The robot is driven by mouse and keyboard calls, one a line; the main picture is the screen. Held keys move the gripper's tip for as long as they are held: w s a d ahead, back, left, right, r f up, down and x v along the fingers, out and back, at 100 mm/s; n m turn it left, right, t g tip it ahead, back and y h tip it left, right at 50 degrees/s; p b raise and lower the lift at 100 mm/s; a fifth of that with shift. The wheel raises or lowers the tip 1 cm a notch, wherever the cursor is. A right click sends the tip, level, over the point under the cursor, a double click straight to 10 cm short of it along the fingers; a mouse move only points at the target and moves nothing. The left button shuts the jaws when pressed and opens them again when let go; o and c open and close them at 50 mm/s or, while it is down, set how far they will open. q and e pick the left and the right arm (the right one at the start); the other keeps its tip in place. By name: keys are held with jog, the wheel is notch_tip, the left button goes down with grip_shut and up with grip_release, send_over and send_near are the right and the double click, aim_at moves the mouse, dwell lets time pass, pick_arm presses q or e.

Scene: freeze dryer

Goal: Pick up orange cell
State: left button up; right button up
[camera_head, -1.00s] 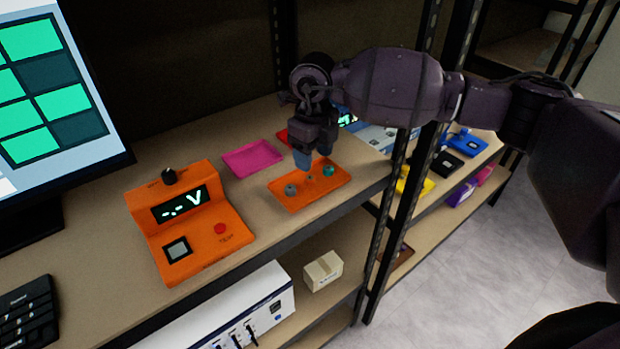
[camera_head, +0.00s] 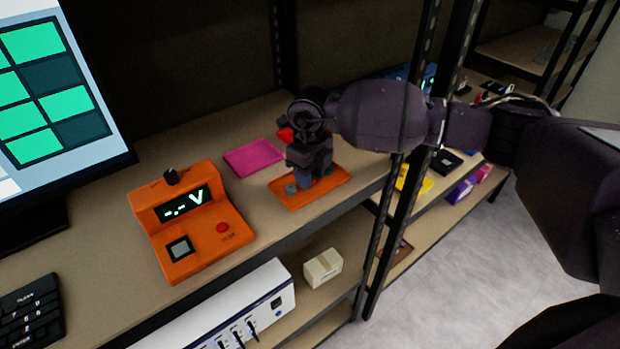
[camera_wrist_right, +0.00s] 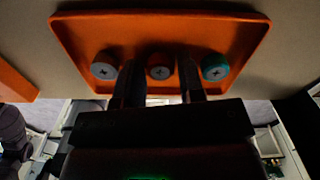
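The orange cell (camera_wrist_right: 160,68) has an orange-red rim and a grey face. It is the middle one of three cells in a row on the orange tray (camera_head: 300,201). My right gripper (camera_wrist_right: 160,84) is open, with one finger on each side of the orange cell and gaps still showing. In the head view my right gripper (camera_head: 312,179) is low over the tray and hides the orange cell. My left gripper is not in view.
An orange voltage meter (camera_head: 190,232) stands left of the tray. A flat magenta tray (camera_head: 254,157) lies behind it. A dark shelf post (camera_head: 394,215) rises just right of the tray. A screen (camera_head: 58,90) is at the left.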

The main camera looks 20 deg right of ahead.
jog(key=c, duration=0.5)
